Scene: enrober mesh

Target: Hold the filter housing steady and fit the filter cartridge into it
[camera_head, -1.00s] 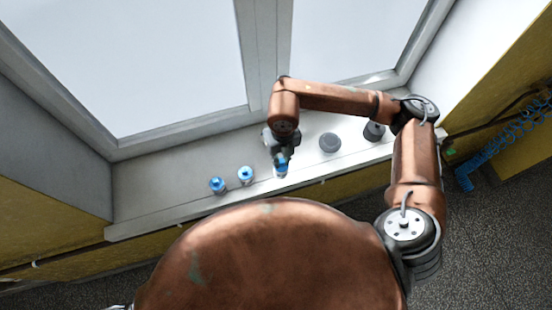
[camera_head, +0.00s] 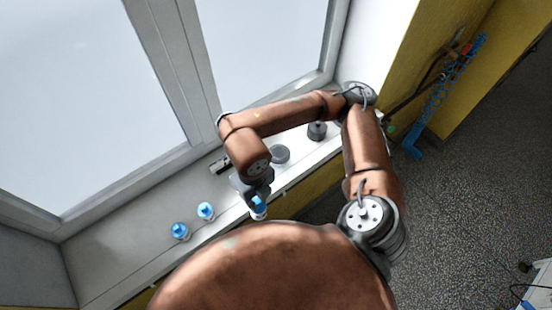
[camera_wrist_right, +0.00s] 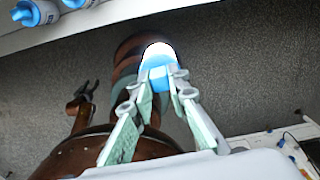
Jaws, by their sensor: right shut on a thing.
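My right gripper (camera_head: 256,196) is shut on a small blue and white cartridge-like piece (camera_head: 258,208), in front of the window sill's front edge. In the right wrist view the piece (camera_wrist_right: 158,72) sits between the fingertips of this gripper (camera_wrist_right: 160,82), its far end glaring white. I cannot tell which thing is the filter housing. My left gripper (camera_wrist_right: 83,93) shows in the right wrist view, empty with its fingers apart; it is out of the head view.
The pale sill (camera_head: 140,255) runs below the window. A dark grey round piece (camera_head: 280,155) and a dark knobbed piece (camera_head: 317,131) stand on it to the right. Blue coiled hose (camera_head: 445,85) hangs at right.

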